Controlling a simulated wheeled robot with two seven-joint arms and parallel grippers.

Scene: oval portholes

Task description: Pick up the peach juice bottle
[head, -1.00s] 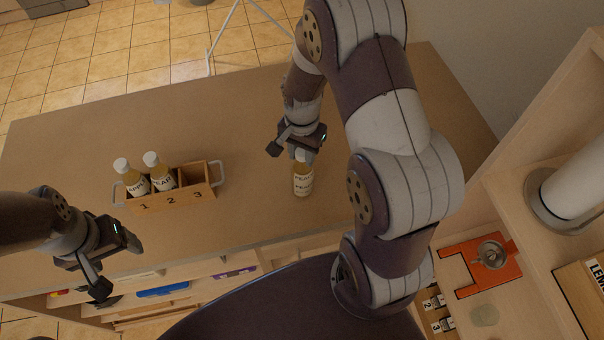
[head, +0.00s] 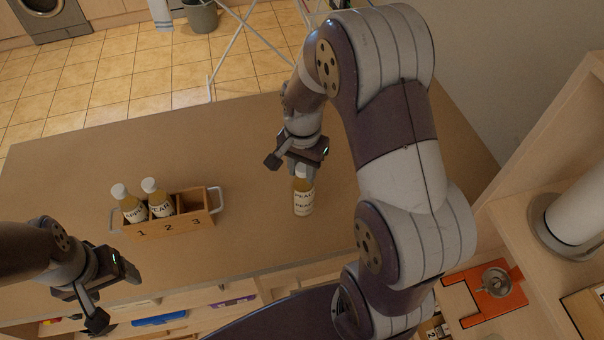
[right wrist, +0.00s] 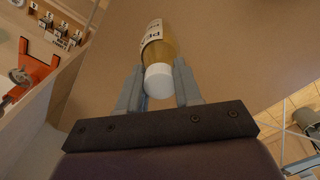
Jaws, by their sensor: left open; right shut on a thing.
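The peach juice bottle (head: 304,196) has amber juice, a white cap and a white label. It is upright by the table's near side, right of the box. My right gripper (head: 297,168) is shut on its top from above. In the right wrist view the bottle (right wrist: 158,42) has its white cap between the two fingers (right wrist: 157,74). I cannot tell whether its base touches the table. My left gripper (head: 115,296) is open and empty at the lower left, beyond the table's near edge.
A wooden box (head: 172,229) numbered 1, 2, 3 holds an apple bottle (head: 131,206) in 1 and a pear bottle (head: 158,199) in 2; compartment 3 is empty. The table (head: 80,170) is otherwise clear. A shelf with an orange stand (head: 490,300) is at the right.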

